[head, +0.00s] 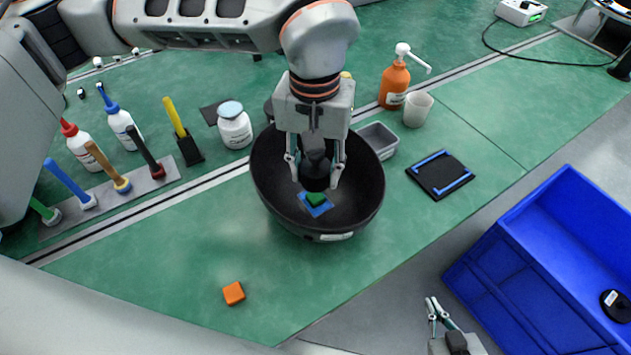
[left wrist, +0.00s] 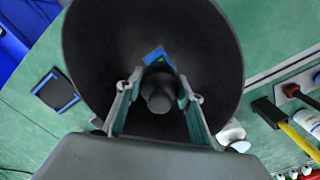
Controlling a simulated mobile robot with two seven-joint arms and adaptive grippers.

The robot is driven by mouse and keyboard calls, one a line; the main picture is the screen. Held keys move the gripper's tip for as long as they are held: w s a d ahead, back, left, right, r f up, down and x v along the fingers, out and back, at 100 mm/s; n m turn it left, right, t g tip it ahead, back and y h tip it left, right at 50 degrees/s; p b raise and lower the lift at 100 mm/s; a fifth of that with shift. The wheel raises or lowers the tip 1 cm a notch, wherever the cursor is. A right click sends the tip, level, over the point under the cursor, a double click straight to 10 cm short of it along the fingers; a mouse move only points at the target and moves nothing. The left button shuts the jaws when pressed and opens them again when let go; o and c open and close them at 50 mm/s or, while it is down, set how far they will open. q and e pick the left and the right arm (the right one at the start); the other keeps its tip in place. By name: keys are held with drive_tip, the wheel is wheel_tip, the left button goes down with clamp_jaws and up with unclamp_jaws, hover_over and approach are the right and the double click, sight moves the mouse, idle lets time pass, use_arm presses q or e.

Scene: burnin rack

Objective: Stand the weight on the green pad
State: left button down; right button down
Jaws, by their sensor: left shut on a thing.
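The black weight (head: 315,172) hangs between the fingers of my left gripper (head: 315,180), inside the large black bowl (head: 362,205). The left wrist view also shows the dark weight (left wrist: 158,92) between both fingers. Just below it in the head view is a small green pad (head: 316,199) on a blue square (head: 318,209) in the bowl. The weight overlaps the pad's far side, and I cannot tell whether they touch. My right gripper (head: 432,302) is at the bottom, beside the blue crate, with nothing visible between its fingers.
A blue crate (head: 500,265) at right holds a black disc (head: 615,305). Around the bowl are a grey tray (head: 378,140), white cup (head: 417,109), orange pump bottle (head: 394,85) and white jar (head: 234,128). An orange block (head: 234,293) lies on clear green bench.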

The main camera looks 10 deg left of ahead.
sight(315, 185)
use_arm(q)
drive_tip(key=shift+f, duration=2)
drive_tip(key=shift+f, duration=0.15)
drive_tip(key=c, duration=1.4)
unclamp_jaws()
drive_tip(key=shift+o, duration=0.2)
wheel_tip(315, 185, up, 12)
drive_tip(key=shift+r+p, duration=0.1)
drive_tip(key=shift+p, duration=0.2)
